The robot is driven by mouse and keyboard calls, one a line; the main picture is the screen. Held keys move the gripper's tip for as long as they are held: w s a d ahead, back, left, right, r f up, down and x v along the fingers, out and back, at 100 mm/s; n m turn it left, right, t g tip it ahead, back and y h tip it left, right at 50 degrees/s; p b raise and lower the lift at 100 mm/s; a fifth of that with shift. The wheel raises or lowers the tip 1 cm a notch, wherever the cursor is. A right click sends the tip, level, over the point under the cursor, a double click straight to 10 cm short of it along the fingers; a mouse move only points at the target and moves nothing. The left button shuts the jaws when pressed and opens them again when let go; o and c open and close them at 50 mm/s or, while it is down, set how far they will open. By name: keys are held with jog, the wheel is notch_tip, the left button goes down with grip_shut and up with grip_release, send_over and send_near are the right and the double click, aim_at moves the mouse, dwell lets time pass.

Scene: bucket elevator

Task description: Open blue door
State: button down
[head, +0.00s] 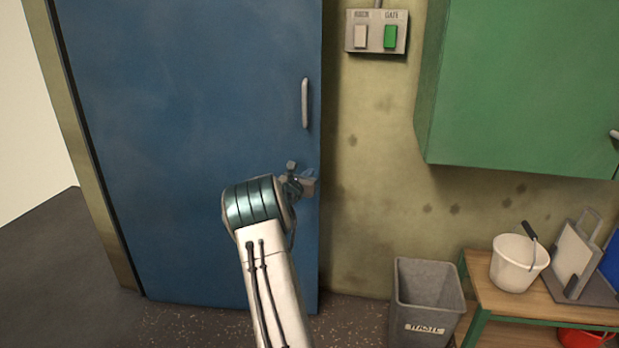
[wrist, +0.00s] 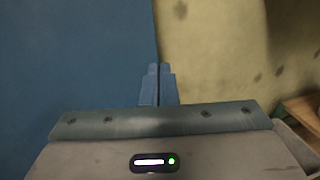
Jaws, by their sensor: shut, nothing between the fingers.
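The blue door (head: 190,130) fills the left half of the head view. A grey vertical bar handle (head: 304,103) is near its right edge. I cannot tell whether the door is slightly ajar. My gripper (head: 312,174) is below the handle, in front of the door's right edge, partly hidden by my wrist. In the wrist view my gripper's fingers (wrist: 158,85) are together and empty, pointing toward the line where the blue door (wrist: 75,60) meets the wall. The handle is not visible in the wrist view, and my gripper appears apart from it.
A switch box (head: 376,31) with a beige and a green switch is on the stained wall. A green cabinet (head: 520,90) hangs at right. Below are a grey waste bin (head: 425,300) and a wooden bench (head: 490,297) with a white bucket (head: 518,264). Open floor (head: 60,250) lies left.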

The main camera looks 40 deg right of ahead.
jog(key=shift+a, duration=0.1)
jog(key=s+a+b, duration=0.1)
jog(key=s+a, duration=0.8)
jog(key=a, duration=0.1)
jog(key=shift+s+b, duration=0.4)
